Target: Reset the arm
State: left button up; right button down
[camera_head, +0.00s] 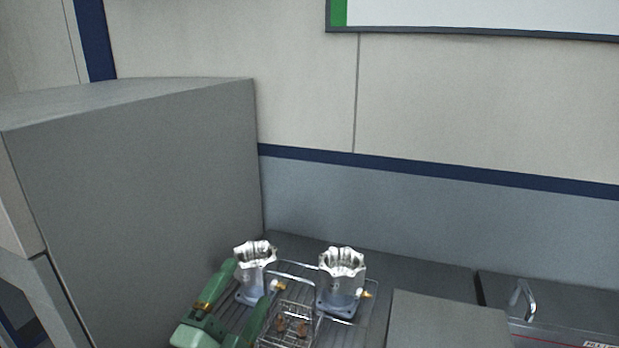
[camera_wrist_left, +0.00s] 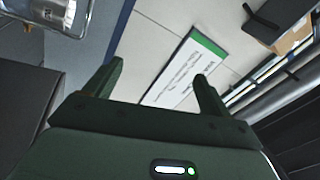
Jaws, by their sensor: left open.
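My left gripper (camera_head: 247,281) is green and comes in at the bottom of the head view. It is open, and its fingers point up and away. In the left wrist view, nothing is between its fingers (camera_wrist_left: 160,72). A silver machined housing (camera_head: 254,270) with a scalloped rim stands upright just beyond the fingers in the head view. A second, similar housing (camera_head: 341,280) stands to its right. A shiny metal part (camera_wrist_left: 50,14) shows at the top left of the left wrist view, cut off by the frame. My right gripper is in neither view.
A wire rack (camera_head: 300,268) bears the housings. A small wire basket (camera_head: 300,312) with brownish parts sits in front. A large grey cabinet (camera_head: 140,190) stands close at left. A grey box (camera_head: 445,322) and a case with a handle (camera_head: 522,298) are at right.

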pick_arm(q)
jog(key=s+a+f+n+g+y, duration=0.3)
jog(key=a+f+n+y, duration=0.2)
jog(key=a+f, duration=0.2)
jog(key=s+a+f+n+g+y, duration=0.3)
jog(key=a+f+n+g+y, duration=0.15)
jog(key=a+f, duration=0.25)
jog(key=s+a+f+n+g+y, duration=0.1)
jog(key=s+a+f+g, duration=0.25)
jog(key=s, duration=0.25)
jog(key=s+a+f+n+g+y, duration=0.1)
jog(key=s+a+f+g+y, duration=0.1)
jog(key=s+f, duration=0.3)
jog(key=s+d+f+g+h, duration=0.1)
jog(key=s+d+f, duration=0.15)
jog(key=f, duration=0.65)
jog(key=s+d+f+g+h, duration=0.1)
jog(key=s+f+g+h, duration=0.15)
jog(key=f, duration=0.65)
jog(key=s+d+f, duration=0.1)
jog(key=s+f, duration=0.2)
jog(key=f, duration=0.6)
jog(key=s+f+n+g+h, duration=0.1)
jog(key=s+f+n+g, duration=0.1)
jog(key=s+f, duration=1.1)
jog(key=s+n, duration=0.1)
jog(key=s, duration=0.2)
jog(key=shift+s+f+g+h, duration=0.2)
jog(key=shift+s+g+h, duration=0.1)
jog(key=shift+s+g, duration=0.1)
